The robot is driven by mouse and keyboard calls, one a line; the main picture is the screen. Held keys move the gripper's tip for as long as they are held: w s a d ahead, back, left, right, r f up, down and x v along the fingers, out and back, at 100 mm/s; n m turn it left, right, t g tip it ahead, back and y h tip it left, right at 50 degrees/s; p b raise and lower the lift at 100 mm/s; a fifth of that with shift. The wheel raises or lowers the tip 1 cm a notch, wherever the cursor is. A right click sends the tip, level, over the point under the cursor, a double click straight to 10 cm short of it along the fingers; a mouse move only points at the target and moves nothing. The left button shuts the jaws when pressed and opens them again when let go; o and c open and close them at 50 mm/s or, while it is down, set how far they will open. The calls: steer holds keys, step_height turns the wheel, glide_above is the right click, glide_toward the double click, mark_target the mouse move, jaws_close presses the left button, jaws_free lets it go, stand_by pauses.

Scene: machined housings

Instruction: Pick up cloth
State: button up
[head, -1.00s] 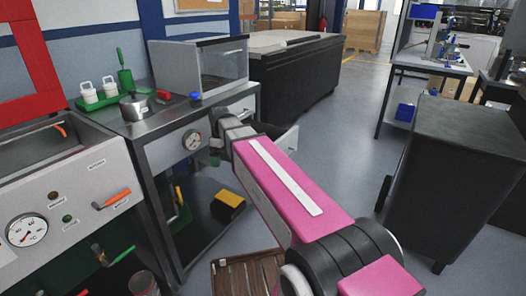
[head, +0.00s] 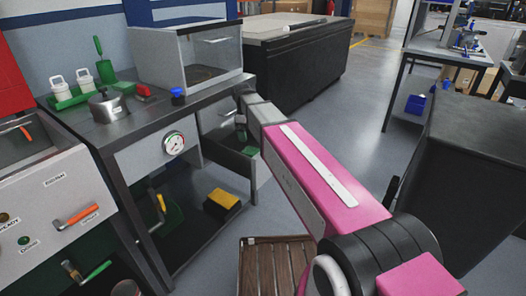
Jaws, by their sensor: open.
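I cannot make out a cloth for certain in the head view. My pink and grey arm reaches away from me to the bench's right end. My gripper (head: 240,131) is small and dark at the far end of the wrist, pointing down by an open drawer (head: 224,155) in the bench front. The gripper is open, and I see nothing held in it. The drawer's inside is mostly hidden by its front and my arm.
The bench top carries a clear-fronted box (head: 196,52), a metal pot (head: 106,106), a green tray (head: 73,97) with white containers and a blue knob (head: 178,96). A yellow-black box (head: 222,201) sits below. A dark cabinet (head: 470,170) stands right. A slatted wooden piece (head: 277,268) lies low in front.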

mark_target(253, 151)
steer(key=shift+w+d+f, duration=0.15)
steer(key=shift+w+f, duration=0.2)
steer(key=shift+s+d+f, duration=0.15)
steer(key=shift+d+f, duration=0.1)
steer(key=shift+f, duration=1.45)
steer(key=shift+s+d+f, duration=0.2)
steer(key=shift+f, duration=1.5)
steer(key=shift+s+d+f, duration=0.15)
steer(key=shift+d+f, duration=0.1)
steer(key=shift+f, duration=1.45)
steer(key=shift+c, duration=0.3)
steer(key=c, duration=0.9)
